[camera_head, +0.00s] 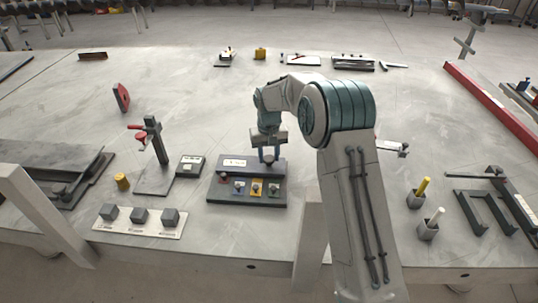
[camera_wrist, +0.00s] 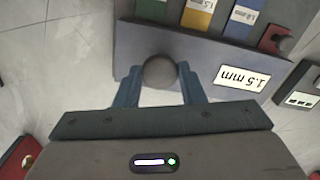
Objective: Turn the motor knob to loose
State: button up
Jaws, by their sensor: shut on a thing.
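A dark grey panel (camera_head: 220,192) stands near the middle of the table, with red, blue, yellow and green tiles along its front. It also shows in the wrist view (camera_wrist: 140,40) with a white "1.5 mm" label (camera_wrist: 242,78). A round dark knob (camera_wrist: 160,71) sits at the panel's edge, left of the label in the wrist view. My gripper (camera_wrist: 160,80) has one finger on each side of this knob and is shut on it. In the head view my gripper (camera_head: 268,156) points down at the panel's back right and hides the knob. No loose marking for the knob is readable.
A white plate with three dark cubes (camera_head: 125,228) lies in front. Cups (camera_head: 428,230) holding rods stand right.

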aim_at(269, 157)
jog(key=shift+r+n, duration=0.1)
jog(key=shift+n, duration=1.8)
jog(key=shift+w, duration=0.1)
jog(key=o, duration=1)
jog(key=shift+r, duration=0.1)
notch_tip(269, 157, up, 14)
jog(key=shift+f, duration=0.2)
